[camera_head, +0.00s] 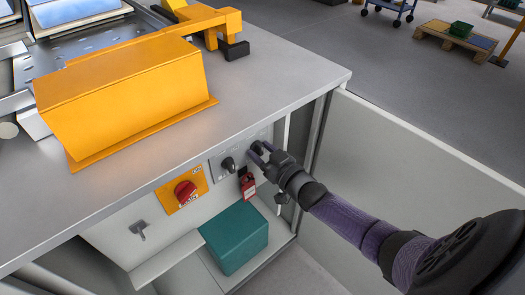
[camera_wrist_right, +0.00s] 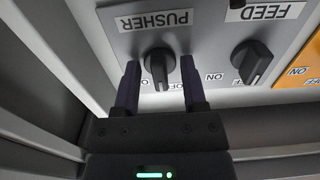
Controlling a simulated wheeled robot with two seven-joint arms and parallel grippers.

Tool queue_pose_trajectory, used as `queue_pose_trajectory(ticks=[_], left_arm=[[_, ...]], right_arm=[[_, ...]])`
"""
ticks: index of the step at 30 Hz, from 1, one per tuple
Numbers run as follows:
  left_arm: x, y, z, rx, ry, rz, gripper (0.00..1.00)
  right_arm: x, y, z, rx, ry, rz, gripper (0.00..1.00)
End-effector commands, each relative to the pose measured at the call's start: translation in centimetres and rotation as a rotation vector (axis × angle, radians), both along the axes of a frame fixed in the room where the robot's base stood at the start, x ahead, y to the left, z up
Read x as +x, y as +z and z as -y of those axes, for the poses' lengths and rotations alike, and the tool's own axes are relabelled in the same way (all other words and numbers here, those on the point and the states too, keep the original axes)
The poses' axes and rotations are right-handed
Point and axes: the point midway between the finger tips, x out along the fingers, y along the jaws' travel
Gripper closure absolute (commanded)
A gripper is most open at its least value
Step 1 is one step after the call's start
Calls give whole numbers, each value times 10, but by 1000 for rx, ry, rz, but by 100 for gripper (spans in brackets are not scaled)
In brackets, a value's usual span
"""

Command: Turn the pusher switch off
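The pusher switch is a black rotary knob (camera_wrist_right: 159,66) below the PUSHER label (camera_wrist_right: 154,20), which appears upside down in the right wrist view. Its grip bar points down in that picture, near partly hidden OFF lettering; ON is to the right. My right gripper (camera_wrist_right: 161,88) is open, with one dark finger on each side of the knob and a visible gap on both sides. In the head view my right gripper (camera_head: 262,154) is at the panel's right end, largely covering the knob. My left gripper is not in view.
The FEED knob (camera_wrist_right: 252,61) is close beside the pusher knob. A red emergency knob (camera_head: 185,192) on a yellow plate, a red tag (camera_head: 248,187) and a green box (camera_head: 234,237) are nearby.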

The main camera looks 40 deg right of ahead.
Motion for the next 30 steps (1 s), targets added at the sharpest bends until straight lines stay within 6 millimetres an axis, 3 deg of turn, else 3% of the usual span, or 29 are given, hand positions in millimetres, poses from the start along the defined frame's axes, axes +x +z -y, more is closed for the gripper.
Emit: queue_pose_trajectory(ticks=[5,8,15,19,30], left_arm=[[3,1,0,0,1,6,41],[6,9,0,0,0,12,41],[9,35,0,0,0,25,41],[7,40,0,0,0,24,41],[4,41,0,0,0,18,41]], right_arm=[[-2,2,0,1,0,2,46],[-14,4,1,1,0,1,46],[-71,5,6,1,-1,-1,46],[-92,3,7,1,-1,0,46],[-99,0,8,1,0,1,46]])
